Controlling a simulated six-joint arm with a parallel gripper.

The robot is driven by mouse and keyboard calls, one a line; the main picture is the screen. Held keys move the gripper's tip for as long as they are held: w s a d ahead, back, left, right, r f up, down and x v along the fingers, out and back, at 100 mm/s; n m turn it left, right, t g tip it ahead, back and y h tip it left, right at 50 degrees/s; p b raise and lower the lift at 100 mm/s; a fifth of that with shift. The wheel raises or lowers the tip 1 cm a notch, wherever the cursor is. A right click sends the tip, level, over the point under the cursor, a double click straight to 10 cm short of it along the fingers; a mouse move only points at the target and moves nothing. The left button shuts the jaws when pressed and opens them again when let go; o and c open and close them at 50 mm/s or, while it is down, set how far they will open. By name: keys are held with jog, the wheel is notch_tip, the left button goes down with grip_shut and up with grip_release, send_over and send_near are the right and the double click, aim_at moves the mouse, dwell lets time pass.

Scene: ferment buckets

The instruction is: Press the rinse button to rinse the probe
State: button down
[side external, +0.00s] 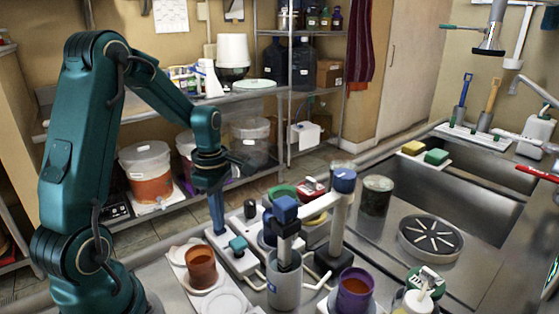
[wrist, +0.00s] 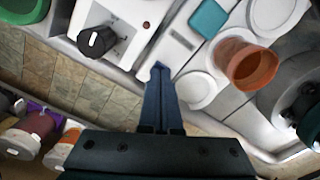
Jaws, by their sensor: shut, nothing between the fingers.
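A teal square button (side external: 238,243) sits on a white base near the middle of the side view; it also shows at the top of the wrist view (wrist: 209,18). My gripper (side external: 220,232) points down with its dark blue fingers together and empty. Its tips are just left of the button in the side view. In the wrist view, the fingertips (wrist: 158,67) are below and left of the button, apart from it in the picture. The height of the tips above the base is hard to tell. A dark probe unit (side external: 287,217) with a blue top stands over a grey cup (side external: 284,285).
A brown cup (side external: 201,268) stands on a white tray left of the grey cup. A black knob (side external: 250,208) on a white device is behind the button. A purple cup (side external: 354,292) stands at front right. A sink (side external: 470,185) and shelves (side external: 270,88) are farther back.

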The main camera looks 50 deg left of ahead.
jog(key=shift+f, duration=0.3)
jog(key=shift+r, duration=3.05)
dwell(0.4)
